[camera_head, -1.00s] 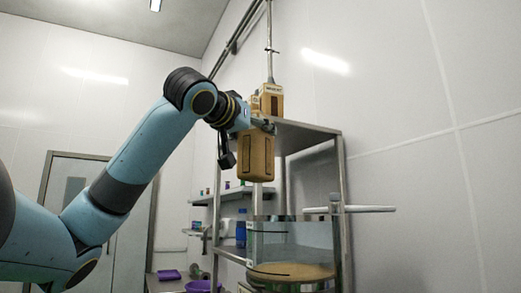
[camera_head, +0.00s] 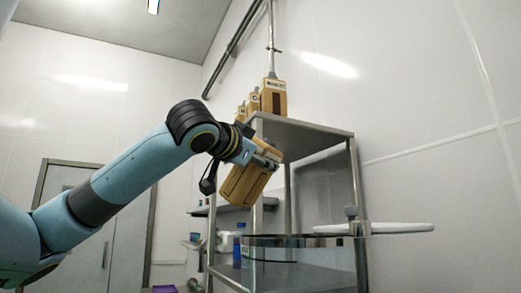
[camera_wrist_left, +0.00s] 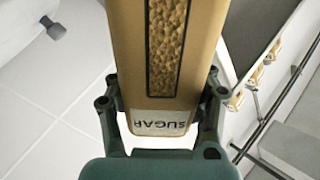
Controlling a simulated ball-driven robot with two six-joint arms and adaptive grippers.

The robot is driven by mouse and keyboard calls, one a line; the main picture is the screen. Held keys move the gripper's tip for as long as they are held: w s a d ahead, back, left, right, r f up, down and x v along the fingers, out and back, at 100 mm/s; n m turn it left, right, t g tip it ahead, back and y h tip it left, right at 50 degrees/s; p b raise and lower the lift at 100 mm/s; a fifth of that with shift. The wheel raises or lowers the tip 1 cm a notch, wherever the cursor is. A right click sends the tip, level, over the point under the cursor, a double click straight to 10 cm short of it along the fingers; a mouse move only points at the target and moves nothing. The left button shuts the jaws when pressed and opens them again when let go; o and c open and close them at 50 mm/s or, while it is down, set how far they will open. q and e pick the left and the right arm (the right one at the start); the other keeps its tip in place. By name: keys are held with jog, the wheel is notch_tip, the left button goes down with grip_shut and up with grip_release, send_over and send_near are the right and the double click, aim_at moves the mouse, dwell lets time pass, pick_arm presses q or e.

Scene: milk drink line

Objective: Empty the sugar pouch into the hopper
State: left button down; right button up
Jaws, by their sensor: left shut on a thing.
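The sugar pouch (camera_head: 247,184) is a tan block with a dark-framed window. In the left wrist view its label reads SUGAR, and brown grains show in the window (camera_wrist_left: 166,45). My left gripper (camera_head: 266,161) is shut on the pouch near its labelled end; its fingers also show on both sides of the pouch in the wrist view (camera_wrist_left: 160,98). The pouch is tilted, in the air in front of the shelf unit. The hopper appears as a clear vessel with a shiny rim (camera_head: 300,241), below and right of the pouch. My right gripper is out of view.
A metal shelf unit (camera_head: 305,133) stands behind the pouch, with several similar tan packs (camera_head: 274,96) on top. A white disc (camera_head: 400,228), apparently a lid, sticks out right of the hopper beside a post. A blue bottle (camera_head: 239,240) stands lower left.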

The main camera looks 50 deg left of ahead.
aim_at(260, 183)
pick_arm(q)
jog(key=m, duration=0.3)
jog(key=shift+a+f, duration=0.2)
jog(key=shift+f, duration=0.1)
jog(key=f+m, duration=0.1)
jog(key=m, duration=0.2)
jog(key=f+m, duration=0.1)
jog(key=m, duration=0.1)
jog(key=shift+w+a+f+b, duration=0.2)
jog(key=shift+f+b, duration=0.15)
jog(key=shift+b, duration=0.05)
jog(key=m+b, duration=0.1)
jog(key=m, duration=0.1)
jog(key=f+m+b, duration=0.1)
jog(key=m, duration=0.1)
jog(key=f+m+b, duration=0.1)
jog(key=m+b, duration=0.1)
jog(key=m, duration=0.1)
jog(key=shift+d+f, duration=0.2)
jog(key=shift+d, duration=0.05)
jog(key=shift+a+f+m+b, duration=0.1)
jog(key=shift+f+m+b, duration=0.1)
jog(key=shift+m+b, duration=0.6)
jog(key=shift+m, duration=0.5)
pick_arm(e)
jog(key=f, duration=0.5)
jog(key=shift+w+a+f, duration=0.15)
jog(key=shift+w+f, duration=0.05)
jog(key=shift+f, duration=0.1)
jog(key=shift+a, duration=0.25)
